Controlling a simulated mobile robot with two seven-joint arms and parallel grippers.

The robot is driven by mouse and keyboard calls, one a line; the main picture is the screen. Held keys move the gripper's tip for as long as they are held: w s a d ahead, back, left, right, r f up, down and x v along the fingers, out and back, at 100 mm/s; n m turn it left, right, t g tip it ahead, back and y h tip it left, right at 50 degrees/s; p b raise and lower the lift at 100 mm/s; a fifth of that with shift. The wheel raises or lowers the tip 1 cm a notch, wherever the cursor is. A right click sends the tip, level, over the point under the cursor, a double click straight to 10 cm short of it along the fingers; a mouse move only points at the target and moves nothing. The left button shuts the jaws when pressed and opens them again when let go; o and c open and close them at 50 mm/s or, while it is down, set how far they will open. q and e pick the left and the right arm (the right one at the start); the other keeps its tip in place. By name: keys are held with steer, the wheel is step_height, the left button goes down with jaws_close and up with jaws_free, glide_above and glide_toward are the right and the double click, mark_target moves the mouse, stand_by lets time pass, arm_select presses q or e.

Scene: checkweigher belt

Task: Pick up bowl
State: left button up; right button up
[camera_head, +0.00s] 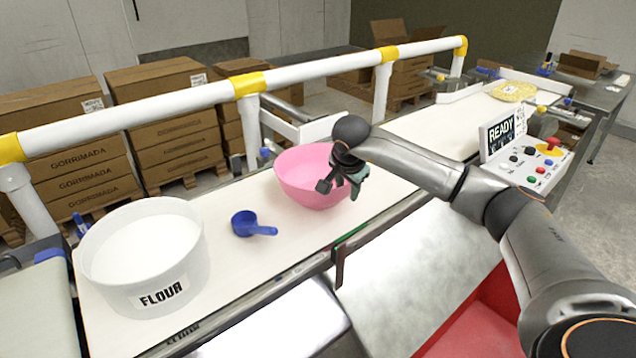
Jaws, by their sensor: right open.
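The pink bowl (297,172) sits upright on the white belt (222,272) near the middle of the head view. My right gripper (338,190) is at the bowl's right side, over its near right rim, with the fingers pointing down and left. It is open. The gripper hides part of the rim, and I cannot tell whether a finger touches the bowl. My left gripper is not in view.
A blue scoop (250,224) lies on the belt left of the bowl. A white flour tub (143,258) stands further left. A white rail (190,92) with yellow joints runs behind the belt. A control panel (530,160) with a READY screen stands at the right. A yellow packet (512,91) lies at the far end.

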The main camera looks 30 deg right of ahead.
steer(key=shift+w+d+f, duration=0.2)
steer(key=shift+w+f, duration=0.05)
steer(key=shift+f, duration=0.3)
jaws_close()
stand_by(1.0)
